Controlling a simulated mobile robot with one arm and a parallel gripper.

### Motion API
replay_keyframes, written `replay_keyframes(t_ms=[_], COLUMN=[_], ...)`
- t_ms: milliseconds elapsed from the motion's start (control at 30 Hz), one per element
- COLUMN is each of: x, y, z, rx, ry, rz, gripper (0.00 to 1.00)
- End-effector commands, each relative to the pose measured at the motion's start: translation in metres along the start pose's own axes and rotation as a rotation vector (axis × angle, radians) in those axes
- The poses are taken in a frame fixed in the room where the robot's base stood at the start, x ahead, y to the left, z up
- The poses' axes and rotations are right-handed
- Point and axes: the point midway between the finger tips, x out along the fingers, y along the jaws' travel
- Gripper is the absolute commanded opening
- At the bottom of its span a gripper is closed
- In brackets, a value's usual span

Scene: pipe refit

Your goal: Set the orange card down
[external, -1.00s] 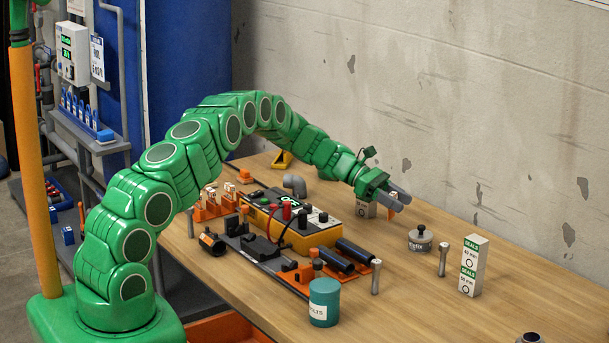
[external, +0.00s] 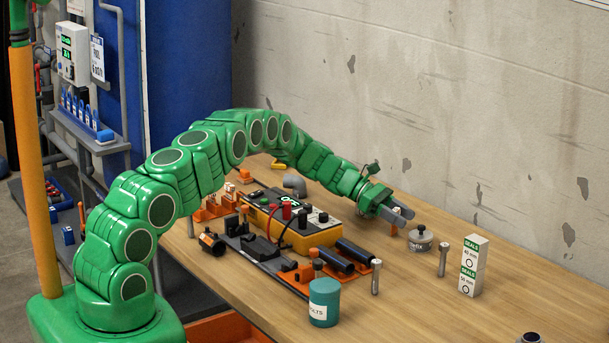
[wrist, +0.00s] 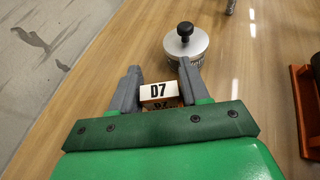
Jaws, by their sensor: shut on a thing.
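The orange card (wrist: 160,103) has a white strip marked D7 along its top and sits between the two grey fingers in the wrist view. My gripper (wrist: 160,78) is shut on it. In the external view my gripper (external: 407,213) is low over the right part of the bench, left of a grey tin. Only a small orange bit of the card shows below the fingers there. Whether its lower edge touches the bench is not clear.
The round tin with a black knob (external: 420,238) stands close to my fingertips. A metal post (external: 443,260) and a seals box (external: 473,266) are further right. A yellow-black meter (external: 300,222) and black cylinders lie left. Bench between tin and wall is bare.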

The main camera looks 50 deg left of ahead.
Motion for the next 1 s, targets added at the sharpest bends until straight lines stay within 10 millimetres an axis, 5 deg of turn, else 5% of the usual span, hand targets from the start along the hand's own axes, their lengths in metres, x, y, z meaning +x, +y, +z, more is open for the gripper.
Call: replay_keyframes(t_ms=[167, 200, 367, 733, 1000], x=[0.001, 0.001, 0.001, -0.001, -0.042], y=[0.000, 0.000, 0.000, 0.000, 0.002], z=[-0.003, -0.003, -0.003, 0.000, -0.001], rx=[-0.001, -0.001, -0.001, -0.001, -0.001], ry=[0.000, 0.000, 0.000, 0.000, 0.000], rz=[0.000, 0.000, 0.000, 0.000, 0.006], gripper=[0.13, 0.49, 0.71, 0.71, 0.71])
